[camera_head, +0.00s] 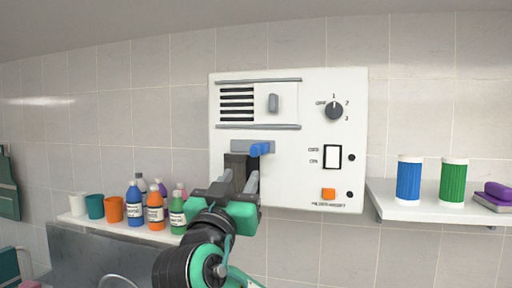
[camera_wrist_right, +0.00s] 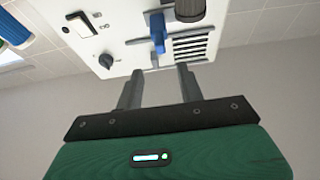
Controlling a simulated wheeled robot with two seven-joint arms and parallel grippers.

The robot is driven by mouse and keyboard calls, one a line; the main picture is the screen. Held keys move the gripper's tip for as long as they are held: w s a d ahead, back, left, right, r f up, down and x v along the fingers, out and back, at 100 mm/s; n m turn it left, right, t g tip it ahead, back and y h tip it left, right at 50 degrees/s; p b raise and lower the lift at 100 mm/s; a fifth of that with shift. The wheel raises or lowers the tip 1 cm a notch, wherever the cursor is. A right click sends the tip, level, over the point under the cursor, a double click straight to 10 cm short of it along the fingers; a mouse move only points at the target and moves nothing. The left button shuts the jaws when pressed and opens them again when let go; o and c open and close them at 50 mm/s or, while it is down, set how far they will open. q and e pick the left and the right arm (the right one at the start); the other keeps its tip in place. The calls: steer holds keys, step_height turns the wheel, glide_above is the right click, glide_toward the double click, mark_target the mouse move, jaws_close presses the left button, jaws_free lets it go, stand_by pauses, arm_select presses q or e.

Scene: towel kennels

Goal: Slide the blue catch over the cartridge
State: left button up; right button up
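The blue catch (camera_head: 259,149) sits on a grey rail (camera_head: 239,146) on the white wall panel (camera_head: 300,180), toward the rail's right end. It also shows in the right wrist view (camera_wrist_right: 157,32). The dark cartridge (camera_head: 236,161) is below the rail, left of the catch, its lower part hidden by my gripper. A dark rounded end, seemingly the cartridge (camera_wrist_right: 190,8), shows beside the catch in the wrist view. My right gripper (camera_head: 240,178) is open and empty, fingers apart (camera_wrist_right: 158,76), below and apart from the catch. My left gripper is not in view.
The panel has a vent with a sliding door (camera_head: 272,103), a dial (camera_head: 334,110), a rocker switch (camera_head: 332,157) and an orange button (camera_head: 328,194). A left shelf holds cups and several bottles (camera_head: 155,211). A right shelf (camera_head: 405,212) holds blue and green containers.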

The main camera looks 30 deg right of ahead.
mark_target(257, 145)
steer(key=p+x, duration=0.7)
steer(key=x, duration=0.5)
steer(key=shift+p+x, duration=0.6)
steer(key=shift+x, duration=0.25)
steer(key=shift+f, duration=0.2)
steer(key=shift+c, duration=0.2)
jaws_close()
